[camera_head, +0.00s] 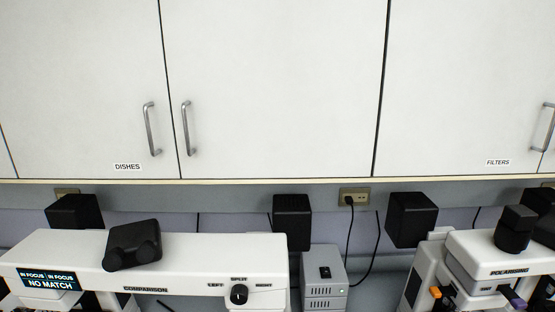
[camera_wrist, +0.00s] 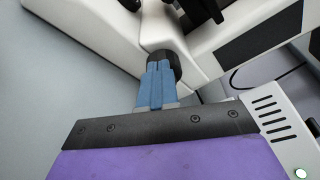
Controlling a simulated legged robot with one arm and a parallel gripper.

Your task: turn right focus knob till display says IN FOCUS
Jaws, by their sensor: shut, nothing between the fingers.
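The white comparison microscope (camera_head: 200,255) fills the lower left of the head view. In the wrist view, a dark round knob (camera_wrist: 177,66) sticks out from a white body. My gripper (camera_wrist: 158,66) is shut, its blue fingers together and empty. The fingertips overlap the knob's near side; I cannot tell whether they touch it. My gripper is not in the head view.
A grey box with a switch (camera_head: 324,276) stands right of the comparison microscope. A polarizing microscope (camera_head: 490,262) is at the far right. Wall cabinets (camera_head: 270,90) hang above. In the wrist view, a white vented box (camera_wrist: 278,120) is close on the right.

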